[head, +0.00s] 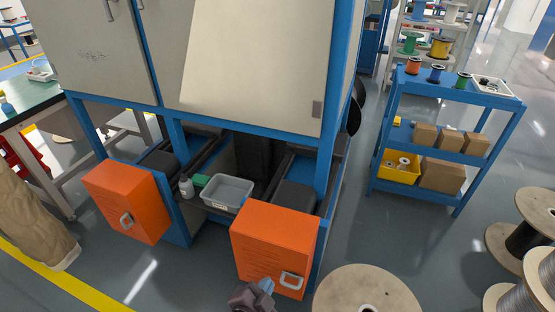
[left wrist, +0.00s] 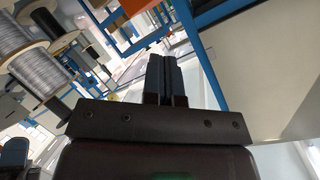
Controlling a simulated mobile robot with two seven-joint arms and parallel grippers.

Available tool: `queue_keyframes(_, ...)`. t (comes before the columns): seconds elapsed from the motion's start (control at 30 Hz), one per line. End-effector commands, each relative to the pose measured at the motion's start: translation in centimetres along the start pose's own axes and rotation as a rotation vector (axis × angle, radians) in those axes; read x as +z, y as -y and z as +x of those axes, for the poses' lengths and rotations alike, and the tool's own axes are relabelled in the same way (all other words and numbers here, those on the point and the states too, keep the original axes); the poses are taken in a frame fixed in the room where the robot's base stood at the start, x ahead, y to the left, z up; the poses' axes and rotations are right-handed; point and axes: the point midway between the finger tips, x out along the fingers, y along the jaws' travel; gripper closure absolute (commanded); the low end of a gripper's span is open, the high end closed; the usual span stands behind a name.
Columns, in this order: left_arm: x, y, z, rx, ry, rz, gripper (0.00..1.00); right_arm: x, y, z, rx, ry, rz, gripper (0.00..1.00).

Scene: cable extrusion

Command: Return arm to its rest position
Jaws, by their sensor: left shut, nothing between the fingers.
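My left gripper (head: 264,288) shows only in part at the bottom edge of the head view, in front of the lower right orange box. In the left wrist view my left gripper (left wrist: 164,62) has its two dark fingers together, with nothing between them. It touches nothing that I can see. The rest of my left arm is out of the head view. My right gripper is in neither view.
A blue-framed machine cabinet (head: 255,65) stands ahead, with orange boxes (head: 128,200) (head: 272,240) below. A wooden reel (head: 367,290) is close at the bottom. A blue cart (head: 455,98) stands right, beyond open floor. A person's legs (head: 30,215) show at left.

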Motion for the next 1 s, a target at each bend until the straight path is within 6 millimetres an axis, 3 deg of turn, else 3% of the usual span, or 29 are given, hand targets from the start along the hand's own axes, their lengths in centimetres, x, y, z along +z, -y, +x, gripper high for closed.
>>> queue_keyframes(0.1,2.5,3.8,-3.6,-0.048,0.075,-0.298,1.0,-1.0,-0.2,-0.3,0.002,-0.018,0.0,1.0)
queue_keyframes(0.3,7.6,8.0,-11.5,-0.135,0.19,-0.686,1.0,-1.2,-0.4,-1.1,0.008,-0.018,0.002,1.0)
queue_keyframes(0.43,10.4,9.4,-16.9,-0.19,0.258,-0.801,1.0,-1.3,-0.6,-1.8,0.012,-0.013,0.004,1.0)
queue_keyframes(0.6,13.4,9.2,-22.4,-0.233,0.351,-0.828,1.0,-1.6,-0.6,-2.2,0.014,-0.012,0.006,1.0)
queue_keyframes(0.8,14.7,7.5,-25.0,-0.226,0.41,-0.836,1.0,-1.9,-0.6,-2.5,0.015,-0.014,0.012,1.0)
queue_keyframes(1.0,14.8,7.3,-25.1,-0.224,0.415,-0.836,1.0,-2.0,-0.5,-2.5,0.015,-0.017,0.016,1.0)
